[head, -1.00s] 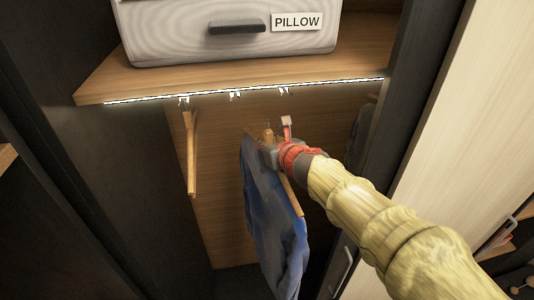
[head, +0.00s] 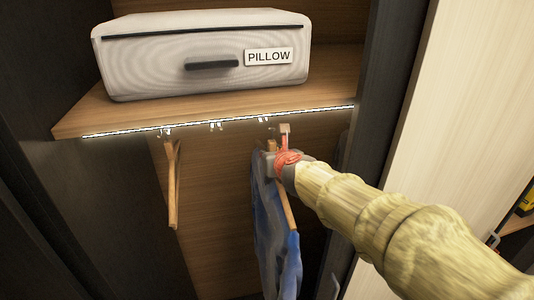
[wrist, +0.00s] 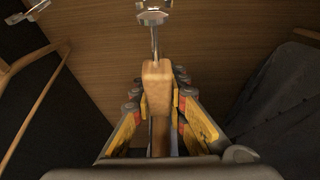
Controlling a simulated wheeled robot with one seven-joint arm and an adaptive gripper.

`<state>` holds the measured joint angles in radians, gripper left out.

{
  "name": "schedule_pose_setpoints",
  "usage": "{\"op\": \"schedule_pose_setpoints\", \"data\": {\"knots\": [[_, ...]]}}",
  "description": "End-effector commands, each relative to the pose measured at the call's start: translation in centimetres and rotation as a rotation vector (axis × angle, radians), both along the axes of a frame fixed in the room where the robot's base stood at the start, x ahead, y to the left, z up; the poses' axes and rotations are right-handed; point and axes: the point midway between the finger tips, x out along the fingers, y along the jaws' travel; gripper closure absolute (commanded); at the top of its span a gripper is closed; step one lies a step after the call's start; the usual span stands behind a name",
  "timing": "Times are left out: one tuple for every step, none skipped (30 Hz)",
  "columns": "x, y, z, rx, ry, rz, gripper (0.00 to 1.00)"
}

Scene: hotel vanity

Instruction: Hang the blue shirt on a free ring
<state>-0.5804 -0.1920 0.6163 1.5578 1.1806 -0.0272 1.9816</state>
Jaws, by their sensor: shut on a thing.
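The blue shirt (head: 272,240) hangs from a wooden hanger (wrist: 157,85). My gripper (head: 274,158) is shut on the neck of this hanger, just below the shelf's front edge. In the wrist view, the hanger's metal hook (wrist: 155,45) rises to a metal ring (wrist: 152,18) and overlaps it; I cannot tell whether it is through the ring. In the head view, this right ring (head: 264,120) is just above my gripper. The middle ring (head: 215,126) is empty. The left ring (head: 165,132) carries a bare wooden hanger (head: 173,185).
A grey box labelled PILLOW (head: 205,55) stands on the wooden shelf (head: 90,115), whose front edge has a light strip. Dark closet walls (head: 390,100) stand close on both sides.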

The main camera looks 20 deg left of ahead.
Motion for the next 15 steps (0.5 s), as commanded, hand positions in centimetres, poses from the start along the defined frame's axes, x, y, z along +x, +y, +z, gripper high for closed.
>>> {"op": "schedule_pose_setpoints", "data": {"knots": [[-0.4,-0.3,0.1,0.002,-0.003,0.0,1.0],[-0.7,-0.4,0.2,0.002,-0.003,0.0,1.0],[-1.0,-0.6,0.1,0.002,-0.003,0.0,1.0],[-1.3,-0.8,0.1,0.001,-0.003,0.0,1.0],[-1.6,-1.0,0.1,0.001,-0.003,0.0,1.0],[-2.0,-1.2,0.1,0.001,-0.003,0.0,1.0],[-2.3,-1.4,0.1,0.0,-0.004,0.001,1.0],[-2.5,-1.5,0.2,0.0,-0.004,0.001,1.0],[-2.9,-1.8,0.2,0.0,-0.004,0.001,1.0],[-3.2,-1.9,0.2,0.0,-0.004,0.001,1.0],[-3.4,-2.1,0.2,0.001,-0.004,0.001,1.0],[-3.8,-2.3,0.2,0.0,-0.004,0.001,1.0],[-4.1,-2.5,0.2,0.001,-0.003,0.0,1.0],[-4.3,-2.7,0.2,0.001,-0.003,0.0,1.0],[-4.7,-2.9,0.2,0.001,-0.004,0.0,1.0]]}}
